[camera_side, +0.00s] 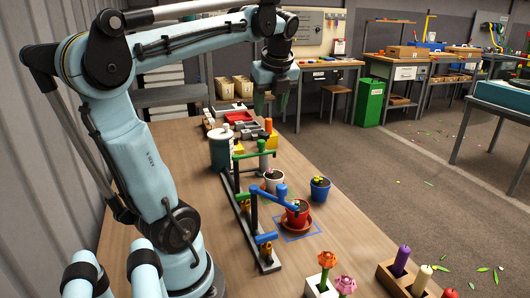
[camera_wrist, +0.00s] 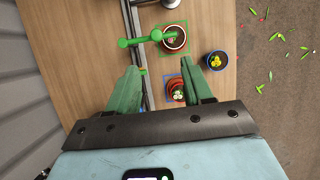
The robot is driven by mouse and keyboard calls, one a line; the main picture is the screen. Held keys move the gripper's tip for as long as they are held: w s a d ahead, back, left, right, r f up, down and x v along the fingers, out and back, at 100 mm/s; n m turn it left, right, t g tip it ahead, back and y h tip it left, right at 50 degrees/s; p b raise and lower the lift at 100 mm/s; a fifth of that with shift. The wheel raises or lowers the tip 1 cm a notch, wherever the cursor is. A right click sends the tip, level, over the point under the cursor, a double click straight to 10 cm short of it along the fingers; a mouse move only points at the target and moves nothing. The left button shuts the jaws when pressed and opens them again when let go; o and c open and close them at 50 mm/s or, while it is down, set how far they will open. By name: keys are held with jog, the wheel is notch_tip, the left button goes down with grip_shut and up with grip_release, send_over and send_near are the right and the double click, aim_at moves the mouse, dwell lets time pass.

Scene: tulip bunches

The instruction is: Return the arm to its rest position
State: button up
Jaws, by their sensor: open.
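My gripper (camera_side: 270,104) hangs from the end of my arm, pointing down over the far half of the wooden table, well above the pots. In the wrist view its two green fingers (camera_wrist: 161,72) are spread apart with nothing between the tips. The red pot (camera_wrist: 176,93) shows partly between the fingers in the wrist view. The blue pot (camera_wrist: 216,61) lies right of them there.
A dark rail (camera_side: 243,222) carries a green swing arm (camera_side: 252,154) and a blue swing arm (camera_side: 270,191). A teal canister (camera_side: 221,152) stands left of it. An orange flower (camera_side: 327,258) and a wooden peg block (camera_side: 389,278) are at the near right. Table space right of the canister is crowded.

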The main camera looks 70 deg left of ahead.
jog(key=w+d+f+n+t+h, duration=0.1)
jog(key=d+f+n+t, duration=0.1)
jog(key=d+f+n, duration=0.2)
jog(key=d+f+n+t+h, duration=0.2)
jog(key=d+f+n, duration=0.3)
jog(key=d+n, duration=0.3)
jog(key=w+d+f+n+t+h, duration=0.1)
jog(key=d+f+n+t, duration=0.2)
jog(key=d, duration=0.8)
jog(key=f+n, duration=0.1)
jog(key=n, duration=0.1)
jog(key=shift+w+f+n, duration=0.3)
jog(key=shift+w+n, duration=0.05)
jog(key=shift+n, duration=0.05)
jog(key=shift+c, duration=0.4)
